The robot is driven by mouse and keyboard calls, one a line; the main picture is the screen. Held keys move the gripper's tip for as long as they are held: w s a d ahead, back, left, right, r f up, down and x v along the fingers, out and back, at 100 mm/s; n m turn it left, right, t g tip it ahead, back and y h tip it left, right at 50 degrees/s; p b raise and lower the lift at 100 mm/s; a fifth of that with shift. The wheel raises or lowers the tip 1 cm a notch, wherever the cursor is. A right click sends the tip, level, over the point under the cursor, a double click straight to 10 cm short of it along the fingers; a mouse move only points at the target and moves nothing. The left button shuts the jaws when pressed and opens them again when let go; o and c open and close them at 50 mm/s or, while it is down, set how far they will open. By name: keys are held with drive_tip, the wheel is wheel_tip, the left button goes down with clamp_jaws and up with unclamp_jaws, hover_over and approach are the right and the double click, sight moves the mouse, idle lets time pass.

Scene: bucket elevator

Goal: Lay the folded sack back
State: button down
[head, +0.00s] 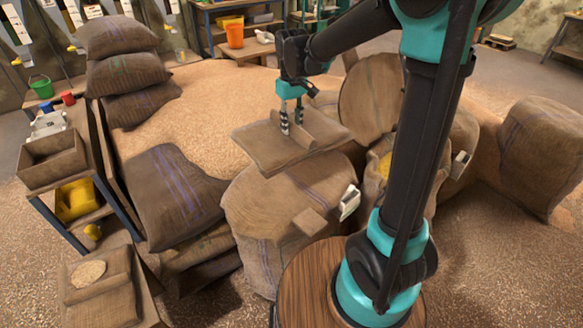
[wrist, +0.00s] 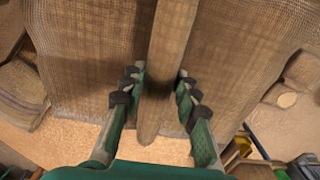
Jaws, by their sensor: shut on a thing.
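The folded sack (head: 260,148) is a flat brown woven bundle with a raised ridge on top. It lies roughly level just above and behind a full sack in the head view; whether it touches anything below is hard to tell. My gripper (head: 291,118) comes down from above with its fingers on either side of the ridge, shut on it. In the wrist view the ridge (wrist: 172,45) runs between the two fingertips of my gripper (wrist: 160,92), and the woven cloth (wrist: 105,60) spreads out on both sides. The underside of the sack is hidden.
A grain heap (head: 205,105) fills the middle. Stacked sacks (head: 125,75) stand at left. A low stand (head: 148,305) bears a folded sack (head: 88,285) at lower left.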

wheel_tip(320, 180, down, 18)
idle(0.6)
drive_tip(key=c, duration=1.1)
unclamp_jaws()
drive_tip(key=shift+f, duration=0.1)
drive_tip(key=shift+c, duration=0.2)
